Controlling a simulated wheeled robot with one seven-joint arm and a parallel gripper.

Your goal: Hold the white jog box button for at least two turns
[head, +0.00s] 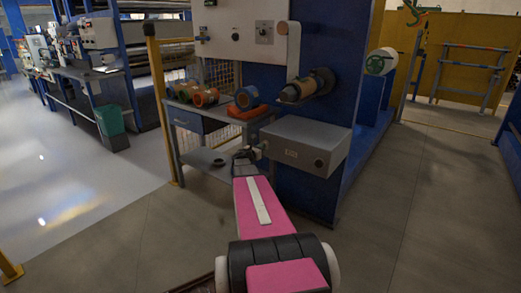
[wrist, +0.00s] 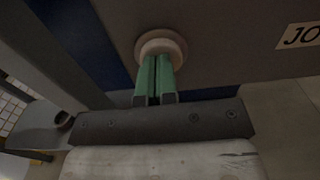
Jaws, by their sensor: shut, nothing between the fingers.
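The jog box (head: 308,140) is a grey box on the side of the blue machine frame, with a small label on its front. Its white button (wrist: 160,43) is a round, pale disc in the wrist view, left of the label starting "JO" (wrist: 300,36). My gripper (wrist: 157,58) has its two green fingers together, empty, with the tips at the button's face and overlapping its lower half. They look to be touching it; how far the button is pressed I cannot tell. In the head view my gripper (head: 256,152) is at the box's left end, where the button is hard to make out.
A side table (head: 190,108) with several orange, green and blue rolls stands behind and left of the box. A roller shaft (head: 305,88) juts out above the box. A yellow post (head: 158,105) stands left. The floor on the right is clear.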

